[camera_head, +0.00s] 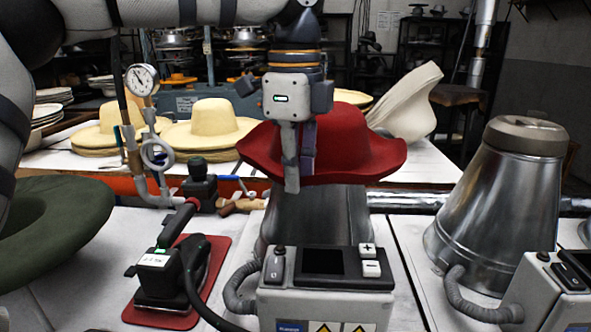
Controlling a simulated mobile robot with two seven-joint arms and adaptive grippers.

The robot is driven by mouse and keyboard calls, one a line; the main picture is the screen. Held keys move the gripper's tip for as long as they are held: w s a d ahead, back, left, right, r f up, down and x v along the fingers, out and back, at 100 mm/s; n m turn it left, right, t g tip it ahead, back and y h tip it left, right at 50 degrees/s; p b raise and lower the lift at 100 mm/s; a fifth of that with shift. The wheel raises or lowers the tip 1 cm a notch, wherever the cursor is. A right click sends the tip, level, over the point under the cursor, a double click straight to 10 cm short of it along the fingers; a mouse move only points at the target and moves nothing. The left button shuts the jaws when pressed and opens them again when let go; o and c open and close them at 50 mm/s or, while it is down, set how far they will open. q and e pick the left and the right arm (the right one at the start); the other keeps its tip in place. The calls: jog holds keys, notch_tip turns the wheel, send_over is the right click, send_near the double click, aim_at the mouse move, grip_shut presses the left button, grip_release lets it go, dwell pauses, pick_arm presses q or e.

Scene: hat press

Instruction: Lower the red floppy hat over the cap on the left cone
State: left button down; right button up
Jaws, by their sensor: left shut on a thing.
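The red floppy hat (350,145) is held upright, brim level, directly over the left cone (335,220). My left gripper (292,165) points down and is shut on the near left part of the hat's brim. The left cone is dark metal and stands behind a control box. The hat hides the cone's top and its cap, so I cannot tell whether the hat touches them. My right gripper is not in view.
A metal cone (505,205) with a grey-brown cap (525,136) stands at right. A control box (325,285) fronts the left cone. An iron (165,275) rests on a red pad (205,290). A green hat (60,230) lies at left, straw hats (210,125) behind.

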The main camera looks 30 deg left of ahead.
pick_arm(q)
jog(key=shift+f, duration=0.4)
dwell(0.5)
jog(key=c, duration=1.6)
grip_release()
jog(key=shift+c, duration=0.2)
jog(key=shift+r, duration=3.75)
